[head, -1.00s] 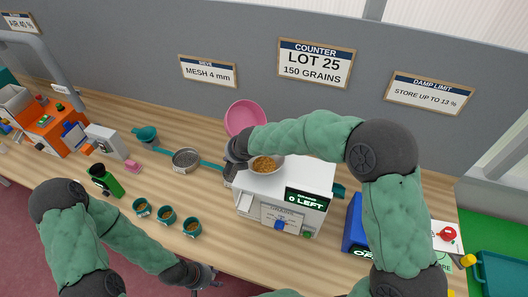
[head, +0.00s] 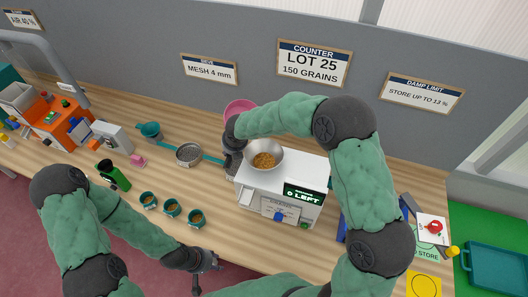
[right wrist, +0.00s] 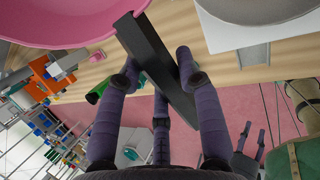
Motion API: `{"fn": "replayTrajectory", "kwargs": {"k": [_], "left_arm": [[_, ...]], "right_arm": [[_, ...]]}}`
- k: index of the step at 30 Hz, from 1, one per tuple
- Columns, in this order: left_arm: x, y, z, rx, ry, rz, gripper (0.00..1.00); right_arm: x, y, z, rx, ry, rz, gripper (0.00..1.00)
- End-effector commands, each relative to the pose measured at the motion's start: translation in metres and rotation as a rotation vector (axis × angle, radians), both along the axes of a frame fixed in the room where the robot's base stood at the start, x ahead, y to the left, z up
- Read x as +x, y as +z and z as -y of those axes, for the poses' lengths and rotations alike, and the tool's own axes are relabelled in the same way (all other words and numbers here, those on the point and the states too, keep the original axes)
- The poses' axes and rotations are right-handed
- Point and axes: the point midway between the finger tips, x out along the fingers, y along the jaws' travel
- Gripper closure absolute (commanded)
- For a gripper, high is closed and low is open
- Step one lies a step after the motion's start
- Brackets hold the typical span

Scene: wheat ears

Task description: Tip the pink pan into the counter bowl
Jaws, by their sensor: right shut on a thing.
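The pink pan (head: 238,106) is at the back of the counter machine, mostly hidden behind my right arm in the head view. In the right wrist view its pink body (right wrist: 60,22) fills the top left. My right gripper (head: 232,150) is shut on the pan's dark handle (right wrist: 152,60). The metal counter bowl (head: 279,151), with golden grains inside, sits on top of the white machine, just right of my right gripper. Its pale outside (right wrist: 265,22) seems to show at the top right of the wrist view, apart from the pan. My left gripper (head: 206,266) is open and empty at the table's front edge.
The white counter machine (head: 310,165) shows "0 LEFT". A round sieve (head: 189,154) and several small green cups of grain (head: 172,207) stand to its left.

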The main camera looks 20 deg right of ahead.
Motion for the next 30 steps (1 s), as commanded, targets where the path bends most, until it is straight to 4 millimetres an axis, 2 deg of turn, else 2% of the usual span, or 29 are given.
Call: {"fn": "replayTrajectory", "kwargs": {"k": [18, 30], "left_arm": [[0.0, 0.001, 0.0, 0.0, 0.0, 0.001, 0.6], [0.0, 0.0, 0.0, 0.0, 0.0, 0.001, 0.6]], "right_arm": [[0.023, -0.005, -0.014, -0.117, -0.002, -0.203, 1.0], [0.033, -0.032, -0.02, -0.18, -0.001, -0.312, 1.0]]}}
